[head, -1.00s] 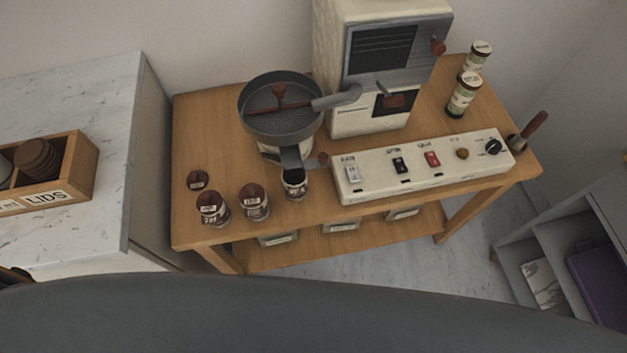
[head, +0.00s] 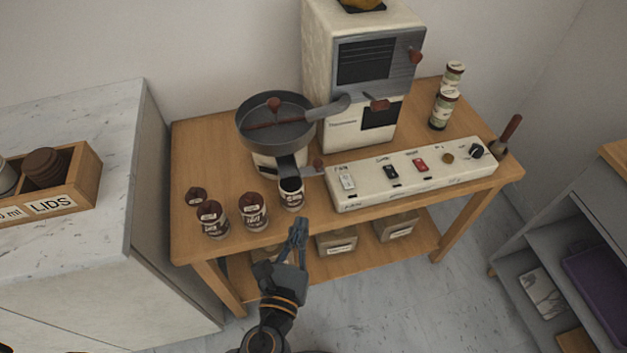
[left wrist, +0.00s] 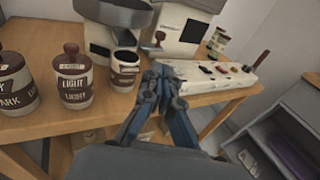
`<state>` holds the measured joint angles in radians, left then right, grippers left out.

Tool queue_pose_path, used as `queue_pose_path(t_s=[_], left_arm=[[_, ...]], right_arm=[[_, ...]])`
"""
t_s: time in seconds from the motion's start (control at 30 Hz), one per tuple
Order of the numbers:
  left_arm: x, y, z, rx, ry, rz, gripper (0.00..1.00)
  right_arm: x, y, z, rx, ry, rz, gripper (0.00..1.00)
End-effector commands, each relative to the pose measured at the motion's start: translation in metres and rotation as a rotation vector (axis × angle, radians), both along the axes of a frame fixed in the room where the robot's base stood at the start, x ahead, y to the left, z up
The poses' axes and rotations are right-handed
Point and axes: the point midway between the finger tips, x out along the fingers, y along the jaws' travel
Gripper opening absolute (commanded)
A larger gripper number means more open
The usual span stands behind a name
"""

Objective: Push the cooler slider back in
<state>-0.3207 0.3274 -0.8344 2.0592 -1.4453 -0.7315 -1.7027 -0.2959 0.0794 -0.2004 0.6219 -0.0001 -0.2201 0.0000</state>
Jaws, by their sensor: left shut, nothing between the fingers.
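The cooler (head: 262,128) is a round grey pan with a dark red stirring arm, standing on the wooden cart. Its slider (head: 312,171) is a flat grey plate with a dark red knob (head: 318,163), sticking out to the right beside the spout (head: 287,166). The knob also shows in the left wrist view (left wrist: 160,36), just beyond my fingertips. My left gripper (head: 298,221) is shut and empty, in front of the cart's front edge, below and apart from the slider. An open jar (head: 291,196) stands under the spout. My right gripper is out of view.
A white switch panel (head: 410,176) lies right of the slider. The roaster (head: 362,90) stands behind. Bins (head: 337,241) sit on the lower shelf.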

Motion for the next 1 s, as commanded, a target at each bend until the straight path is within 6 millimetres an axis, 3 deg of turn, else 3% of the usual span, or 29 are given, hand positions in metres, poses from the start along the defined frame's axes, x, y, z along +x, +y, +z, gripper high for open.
queue_pose_path(t_s=[0.47,0.57,1.0], left_arm=[[0.007,-0.001,0.004,0.008,-0.010,0.000,0.00],[0.019,-0.003,0.004,0.006,-0.011,0.001,0.00],[0.108,-0.017,-0.003,0.006,-0.009,0.001,0.00]], right_arm=[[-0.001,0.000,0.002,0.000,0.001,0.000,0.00],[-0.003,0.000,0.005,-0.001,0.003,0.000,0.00],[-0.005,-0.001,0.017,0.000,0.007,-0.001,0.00]])
